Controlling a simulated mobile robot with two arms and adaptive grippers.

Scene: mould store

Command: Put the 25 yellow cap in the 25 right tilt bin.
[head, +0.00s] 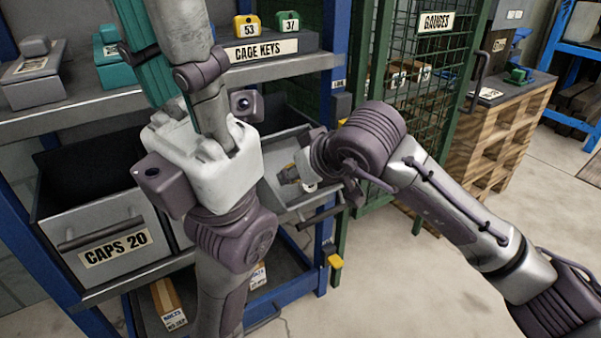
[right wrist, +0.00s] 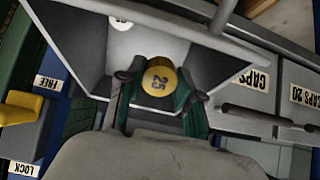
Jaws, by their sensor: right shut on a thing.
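My right gripper (right wrist: 158,90) is shut on the yellow cap (right wrist: 160,80), marked 25. In the right wrist view the cap is over the open mouth of a grey tilt bin (right wrist: 78,50). A white piece marked 25 (right wrist: 120,23) lies inside this bin. In the head view the same bin (head: 281,190) is the rightmost on the rack, tipped open; my right wrist covers part of it and its label is not readable.
The CAPS 20 bin (head: 100,225) stands at the left of the rack. A shelf above holds yellow (head: 247,25) and green (head: 287,22) key pieces marked 53 and 37. A yellow lever (right wrist: 22,120) sits by FREE and LOCK labels. A green mesh cage (head: 410,85) stands right.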

